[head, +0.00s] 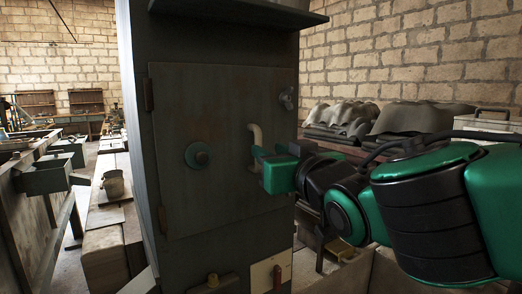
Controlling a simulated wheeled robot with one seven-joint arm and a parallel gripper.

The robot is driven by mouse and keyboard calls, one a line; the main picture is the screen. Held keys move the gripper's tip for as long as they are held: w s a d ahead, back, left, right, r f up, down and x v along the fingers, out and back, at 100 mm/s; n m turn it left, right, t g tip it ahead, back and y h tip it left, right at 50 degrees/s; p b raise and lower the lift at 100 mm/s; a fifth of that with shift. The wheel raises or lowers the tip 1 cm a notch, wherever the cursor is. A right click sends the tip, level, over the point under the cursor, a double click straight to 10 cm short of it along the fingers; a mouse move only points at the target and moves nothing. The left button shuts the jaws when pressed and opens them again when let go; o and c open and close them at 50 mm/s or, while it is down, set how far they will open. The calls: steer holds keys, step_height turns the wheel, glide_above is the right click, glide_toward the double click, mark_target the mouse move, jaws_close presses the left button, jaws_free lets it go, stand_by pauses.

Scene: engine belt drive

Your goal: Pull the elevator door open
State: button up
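The elevator door (210,115) is a dark grey metal panel on the front of a tall dark cabinet (215,35). It looks closed, flush with the cabinet. Hinges show at its left edge. A pale curved handle (256,134) stands on its right side, and a round green-centred knob (199,155) is near its middle. My gripper (259,158) reaches in from the right, its fingertips at the lower part of the handle. The green gripper body hides part of the handle and door; I cannot tell whether the fingers are closed around the handle.
A small latch (287,98) is at the door's upper right edge. A bench with a bucket (114,184) stands left. Draped grey covers (345,118) lie behind on the right.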

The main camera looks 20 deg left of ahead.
mark_target(261, 145)
steer(key=shift+x, duration=2.4)
